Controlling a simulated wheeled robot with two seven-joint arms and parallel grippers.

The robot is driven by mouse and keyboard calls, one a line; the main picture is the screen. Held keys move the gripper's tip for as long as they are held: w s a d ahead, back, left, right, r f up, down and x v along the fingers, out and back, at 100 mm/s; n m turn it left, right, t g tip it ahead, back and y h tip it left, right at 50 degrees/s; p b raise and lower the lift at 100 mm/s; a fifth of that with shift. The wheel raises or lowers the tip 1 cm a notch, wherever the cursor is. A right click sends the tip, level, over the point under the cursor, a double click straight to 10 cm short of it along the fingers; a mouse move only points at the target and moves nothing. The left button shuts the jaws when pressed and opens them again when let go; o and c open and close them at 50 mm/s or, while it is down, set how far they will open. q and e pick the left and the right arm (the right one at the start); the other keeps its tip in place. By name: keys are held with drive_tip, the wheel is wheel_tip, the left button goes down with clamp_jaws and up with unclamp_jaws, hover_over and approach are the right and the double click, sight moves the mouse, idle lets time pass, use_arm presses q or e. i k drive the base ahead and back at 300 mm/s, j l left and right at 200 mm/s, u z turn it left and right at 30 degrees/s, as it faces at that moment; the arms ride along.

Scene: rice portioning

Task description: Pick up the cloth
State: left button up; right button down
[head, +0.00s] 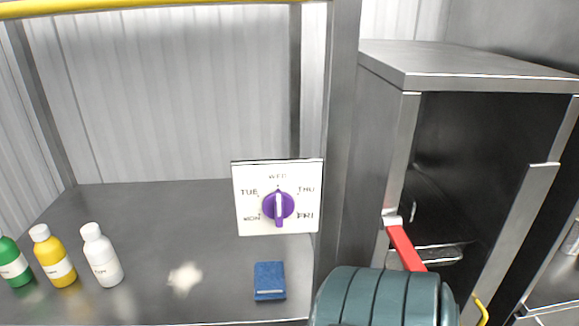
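A small blue folded cloth (269,281) lies on the grey metal shelf (215,262), near its front edge. It sits below the white dial board and looks flat, with nothing on top of it. Neither of my grippers shows in the head view, so their distance from the cloth cannot be seen.
Green (14,265), yellow (55,258) and white (102,258) bottles stand at the shelf's left. A white board with a purple dial (278,205) is behind the cloth. A metal post (338,150), a teal ribbed object (375,299) and an open metal cabinet (470,70) are right.

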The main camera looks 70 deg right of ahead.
sight(270, 282)
drive_tip(key=z, duration=1.9)
